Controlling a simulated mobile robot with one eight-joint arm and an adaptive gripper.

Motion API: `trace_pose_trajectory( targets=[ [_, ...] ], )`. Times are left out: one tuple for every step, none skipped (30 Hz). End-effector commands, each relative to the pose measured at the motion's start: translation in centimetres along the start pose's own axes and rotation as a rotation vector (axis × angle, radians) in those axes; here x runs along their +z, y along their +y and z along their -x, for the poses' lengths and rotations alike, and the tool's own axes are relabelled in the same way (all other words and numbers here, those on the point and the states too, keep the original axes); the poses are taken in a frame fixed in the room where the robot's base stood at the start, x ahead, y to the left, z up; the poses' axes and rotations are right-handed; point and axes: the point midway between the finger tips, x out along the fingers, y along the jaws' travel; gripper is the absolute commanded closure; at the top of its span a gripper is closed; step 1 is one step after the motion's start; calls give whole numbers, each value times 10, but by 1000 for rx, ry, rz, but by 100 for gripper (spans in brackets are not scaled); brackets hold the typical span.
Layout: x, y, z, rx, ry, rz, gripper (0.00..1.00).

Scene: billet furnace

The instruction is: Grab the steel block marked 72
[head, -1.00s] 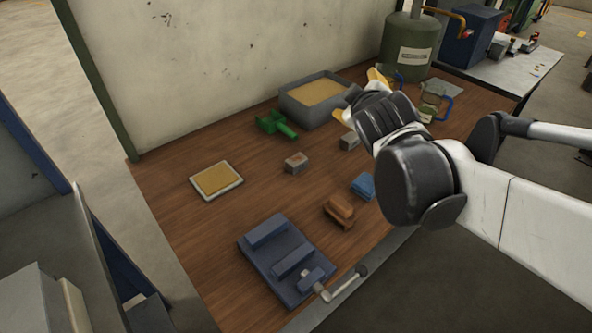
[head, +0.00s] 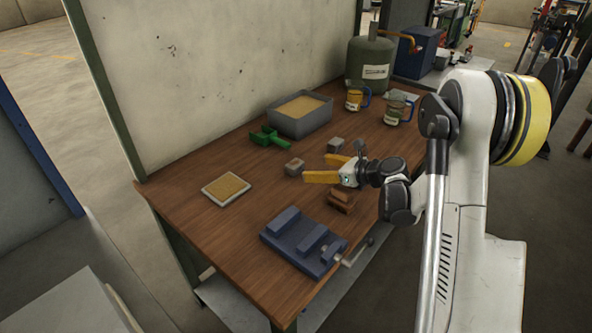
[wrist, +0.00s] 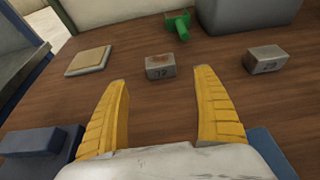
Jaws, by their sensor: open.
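The steel block marked 72 (wrist: 160,68) is a small grey block with a brownish top. It stands on the wooden bench just ahead of my fingertips in the wrist view, roughly centred between them. In the head view this block (head: 294,167) lies just left of my gripper (head: 318,168). My gripper (wrist: 160,78) is open and empty, its two yellow fingers spread and apart from the block. A second grey steel block (wrist: 267,60) stands to the right; its mark is hard to read. It also shows in the head view (head: 336,145), behind my gripper.
A green object (head: 267,136) and a grey sand tray (head: 299,117) lie behind the blocks. A pale-rimmed tan pad (head: 226,190) is at left. A blue vise (head: 303,240) and a brown block (head: 341,201) are at the front. Mugs (head: 397,109) stand at back right.

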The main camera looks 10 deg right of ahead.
Motion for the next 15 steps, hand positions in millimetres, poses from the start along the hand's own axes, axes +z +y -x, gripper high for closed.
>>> trace_pose_trajectory(
  targets=[
    [-1,1,-9,3,0,1,21],
    [-1,1,-14,4,-1,1,21],
    [-2,1,-21,3,-1,0,21],
    [-2,1,-26,2,-1,-1,21],
    [-2,1,-31,2,-1,-1,21],
    [-1,1,-37,2,-1,-1,21],
    [-1,1,-40,2,-2,-1,21],
    [0,1,-43,1,-2,-2,21],
    [0,0,-46,0,-2,-2,21],
    [0,1,-48,0,-3,-2,21],
    [0,1,-50,0,-3,-2,21],
    [0,1,-54,1,-3,-2,21],
    [0,1,-57,1,-3,-3,21],
    [0,1,-61,1,-3,-3,21],
    [0,1,-68,1,-3,-3,21]
  ],
)
